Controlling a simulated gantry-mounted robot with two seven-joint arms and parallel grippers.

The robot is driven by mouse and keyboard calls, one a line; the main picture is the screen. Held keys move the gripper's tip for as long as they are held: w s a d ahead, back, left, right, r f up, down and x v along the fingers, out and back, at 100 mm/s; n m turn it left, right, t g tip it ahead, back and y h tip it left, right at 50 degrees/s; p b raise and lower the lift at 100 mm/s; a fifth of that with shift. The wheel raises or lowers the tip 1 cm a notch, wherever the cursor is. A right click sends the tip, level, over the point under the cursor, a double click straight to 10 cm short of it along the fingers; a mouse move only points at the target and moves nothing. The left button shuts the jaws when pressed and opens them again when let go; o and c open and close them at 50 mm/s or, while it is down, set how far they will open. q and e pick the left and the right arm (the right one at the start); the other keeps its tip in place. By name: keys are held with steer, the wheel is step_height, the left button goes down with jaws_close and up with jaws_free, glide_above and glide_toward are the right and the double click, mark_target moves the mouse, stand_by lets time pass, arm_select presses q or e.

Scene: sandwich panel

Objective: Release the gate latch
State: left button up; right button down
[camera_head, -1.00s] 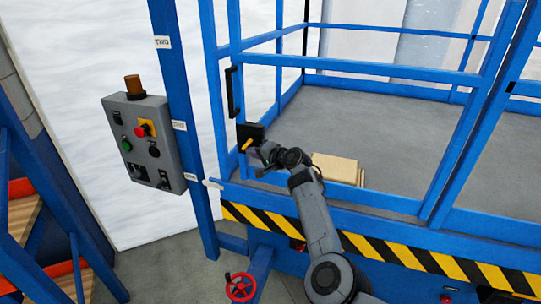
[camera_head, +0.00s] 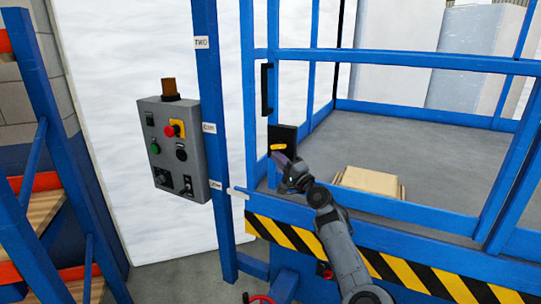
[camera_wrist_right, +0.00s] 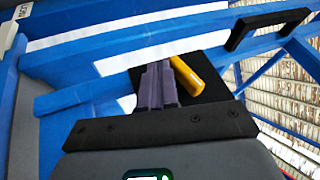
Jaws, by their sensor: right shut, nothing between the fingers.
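The gate latch is a yellow handle (camera_head: 278,147) on a black plate (camera_head: 288,136) on the blue gate post. The handle looks about level in the head view. In the wrist view the yellow handle (camera_wrist_right: 188,75) runs diagonally across the black plate (camera_wrist_right: 208,88). My right gripper (camera_head: 281,158) is just below the handle, its purple fingers pointing at the plate. In the wrist view the fingers (camera_wrist_right: 157,80) of my right gripper are together and empty, just left of the handle. I cannot tell whether they touch it. My left gripper is not in view.
A black grab handle (camera_head: 266,88) is above the latch. A grey control box (camera_head: 158,130) with buttons hangs on the post to the left. Blue rails and a striped edge (camera_head: 400,275) bound the platform. A cardboard box (camera_head: 368,181) lies on its floor.

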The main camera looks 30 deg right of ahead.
steer(key=shift+d+r, duration=0.1)
steer(key=s+d+f+p, duration=0.1)
steer(key=s+d+f, duration=0.1)
steer(key=s+f, duration=0.5)
steer(key=s, duration=0.3)
steer(key=shift+d+p, duration=0.3)
steer(key=shift+p, duration=0.1)
steer(key=shift+f, duration=0.1)
stand_by(0.3)
